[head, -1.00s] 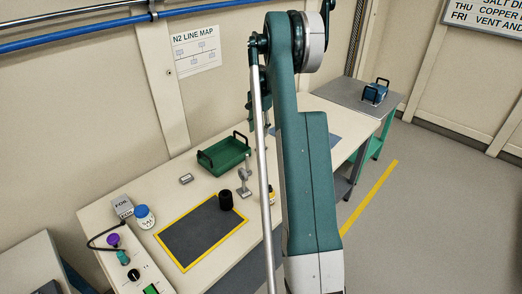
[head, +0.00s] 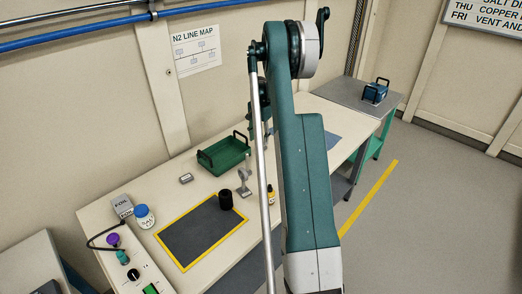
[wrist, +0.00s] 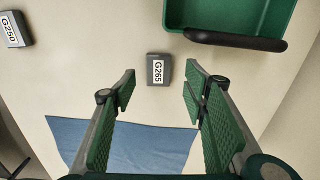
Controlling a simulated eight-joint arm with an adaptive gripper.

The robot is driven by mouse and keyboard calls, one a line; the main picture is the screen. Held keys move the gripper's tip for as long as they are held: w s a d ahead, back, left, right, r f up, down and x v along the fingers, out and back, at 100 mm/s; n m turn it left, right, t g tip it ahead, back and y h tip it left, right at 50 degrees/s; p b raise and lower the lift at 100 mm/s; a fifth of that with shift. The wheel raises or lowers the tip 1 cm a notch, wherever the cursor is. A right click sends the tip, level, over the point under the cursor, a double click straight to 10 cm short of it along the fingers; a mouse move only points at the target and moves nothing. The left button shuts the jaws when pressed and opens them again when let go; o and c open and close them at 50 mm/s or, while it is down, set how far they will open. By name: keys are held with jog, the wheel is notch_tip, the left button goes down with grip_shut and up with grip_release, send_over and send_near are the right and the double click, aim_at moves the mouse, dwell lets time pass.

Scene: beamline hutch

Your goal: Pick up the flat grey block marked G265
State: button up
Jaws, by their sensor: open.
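In the wrist view the flat grey block marked G265 (wrist: 153,80) lies on the pale tabletop, its white label facing up. My gripper (wrist: 160,84) is open, with its two green padded fingers on either side of the block in the picture. The block appears between and slightly beyond the fingertips, with clear gaps on both sides. I cannot tell the height of the fingers above it.
Another grey block, marked G250 (wrist: 14,42), lies at the wrist view's upper left. A green tray (wrist: 230,12) with a dark handle is close at upper right. A blue sheet (wrist: 130,145) lies below. In the head view, a yellow-edged dark mat (head: 202,238) lies further left.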

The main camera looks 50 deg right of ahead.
aim_at(260, 148)
dwell(0.3)
jog(key=shift+s+a+f+b, duration=0.1)
jog(key=shift+f+b, duration=0.1)
jog(key=shift+f, duration=1.1)
jog(key=shift+s+a+f+b, duration=0.1)
jog(key=shift+f+b, duration=0.1)
jog(key=shift+f, duration=1.1)
jog(key=c, duration=1)
